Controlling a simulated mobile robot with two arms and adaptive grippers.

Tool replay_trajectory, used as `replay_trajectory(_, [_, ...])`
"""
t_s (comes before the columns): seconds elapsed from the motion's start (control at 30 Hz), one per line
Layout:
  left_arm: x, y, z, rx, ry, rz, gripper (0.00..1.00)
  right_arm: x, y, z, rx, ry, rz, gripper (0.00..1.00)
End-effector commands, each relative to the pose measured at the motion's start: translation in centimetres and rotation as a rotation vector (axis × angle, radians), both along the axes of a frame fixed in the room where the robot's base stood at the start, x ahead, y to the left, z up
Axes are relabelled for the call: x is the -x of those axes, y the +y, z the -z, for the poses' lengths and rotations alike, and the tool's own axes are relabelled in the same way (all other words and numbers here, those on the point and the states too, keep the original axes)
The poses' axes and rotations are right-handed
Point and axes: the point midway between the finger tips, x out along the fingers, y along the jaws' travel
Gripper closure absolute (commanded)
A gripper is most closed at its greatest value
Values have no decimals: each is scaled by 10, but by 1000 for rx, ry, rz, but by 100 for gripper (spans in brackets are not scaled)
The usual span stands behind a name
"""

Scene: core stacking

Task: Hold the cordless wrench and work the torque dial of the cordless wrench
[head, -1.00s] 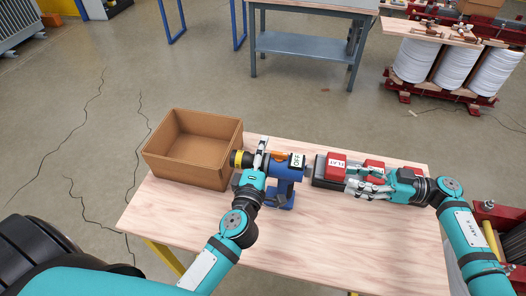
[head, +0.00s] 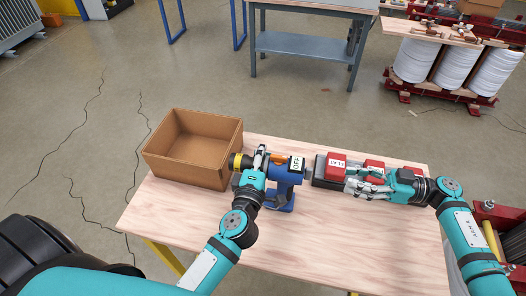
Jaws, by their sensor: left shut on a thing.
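The blue cordless wrench (head: 286,174) is at the middle of the table, its handle toward me and a white OFF label on its right part. Its yellow and black end (head: 239,161) points left, toward the box, and an orange part shows on top. My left gripper (head: 260,157) is shut on the wrench near the yellow end. It hides part of the body, and I cannot make out the torque dial clearly. My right gripper (head: 350,180) is to the right of the wrench, with its fingers apart beside the red and black item.
An empty cardboard box (head: 195,177) stands at the table's back left corner, close to the wrench's yellow end. A red and black item (head: 336,162) with a white label lies right of the wrench. The front of the wooden table (head: 300,245) is bare.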

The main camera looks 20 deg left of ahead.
Motion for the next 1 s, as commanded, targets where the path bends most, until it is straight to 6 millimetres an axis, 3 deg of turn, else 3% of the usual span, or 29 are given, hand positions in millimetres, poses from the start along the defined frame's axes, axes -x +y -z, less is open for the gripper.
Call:
replay_trajectory(0.13, [0, 0, -1, 1, -3, 1, 100, 7, 5, 0, -18, -105, -9, 67])
replay_trajectory(0.37, [0, 0, -2, 1, -3, 1, 100, 11, 18, -1, -23, -123, -12, 67])
replay_trajectory(0.8, [0, 0, -2, 1, -4, 1, 100, 22, 76, -1, -23, -122, -11, 67])
replay_trajectory(1.0, [0, 0, -2, 1, -4, 0, 100, 25, 90, -1, -23, -122, -10, 67])
